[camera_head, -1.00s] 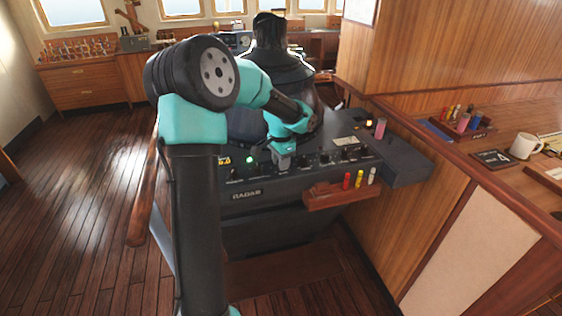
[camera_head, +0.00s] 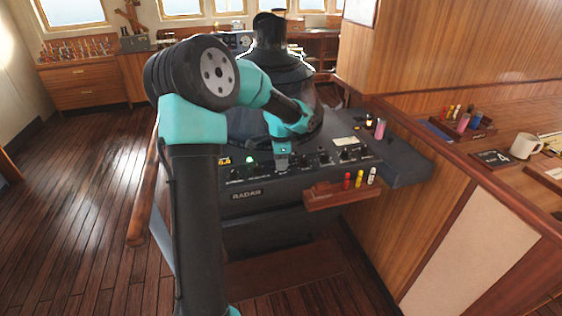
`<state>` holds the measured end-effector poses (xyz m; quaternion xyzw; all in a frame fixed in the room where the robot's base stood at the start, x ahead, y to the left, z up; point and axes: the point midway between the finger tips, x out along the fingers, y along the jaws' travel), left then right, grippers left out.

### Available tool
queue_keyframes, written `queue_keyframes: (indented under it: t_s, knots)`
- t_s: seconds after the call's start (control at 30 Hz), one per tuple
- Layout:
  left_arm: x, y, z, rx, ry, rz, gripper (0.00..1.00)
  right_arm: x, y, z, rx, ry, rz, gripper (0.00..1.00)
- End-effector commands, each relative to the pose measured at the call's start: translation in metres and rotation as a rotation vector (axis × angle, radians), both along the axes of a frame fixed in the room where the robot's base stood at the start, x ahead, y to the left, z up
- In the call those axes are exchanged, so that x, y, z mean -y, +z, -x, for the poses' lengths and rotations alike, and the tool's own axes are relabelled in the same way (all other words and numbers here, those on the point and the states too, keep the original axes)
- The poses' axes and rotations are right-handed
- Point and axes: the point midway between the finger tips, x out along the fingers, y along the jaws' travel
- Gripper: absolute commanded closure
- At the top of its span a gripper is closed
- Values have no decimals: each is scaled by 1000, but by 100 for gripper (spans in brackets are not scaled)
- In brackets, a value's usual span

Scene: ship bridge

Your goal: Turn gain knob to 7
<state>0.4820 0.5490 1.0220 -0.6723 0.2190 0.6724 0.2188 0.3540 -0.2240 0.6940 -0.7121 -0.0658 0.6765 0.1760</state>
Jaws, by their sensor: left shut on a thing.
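The radar console (camera_head: 290,184) stands in the middle of the view, with a row of small dark knobs along its front panel. My left gripper (camera_head: 282,164) is at that row, right of the green lamp (camera_head: 250,159). It is shut on a knob, which the gripper itself hides. I cannot read the knob's label, its pointer or any scale. Other knobs (camera_head: 324,158) show to the right of the gripper. My right gripper is not in view.
A wooden holder (camera_head: 340,194) with red, yellow and white markers juts from the console's front right. A pink cylinder (camera_head: 380,129) stands on the console top. A white mug (camera_head: 524,146) and a pen tray (camera_head: 467,128) are on the right-hand counter.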

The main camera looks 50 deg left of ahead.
Motion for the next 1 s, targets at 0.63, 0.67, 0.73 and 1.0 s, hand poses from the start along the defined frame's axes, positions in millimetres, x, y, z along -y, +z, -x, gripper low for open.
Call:
queue_keyframes:
  t_s: [0.63, 0.67, 0.73, 1.0]
  knots:
    - [0, 1, 0, 0, 1, 0, 43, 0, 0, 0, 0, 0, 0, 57]
    - [0, 1, 0, 1, 1, -1, 43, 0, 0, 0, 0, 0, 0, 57]
    - [0, 4, 0, 1, 1, -1, 43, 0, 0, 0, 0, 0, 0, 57]
    - [0, 39, -1, 3, 2, -1, 43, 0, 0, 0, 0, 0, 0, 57]
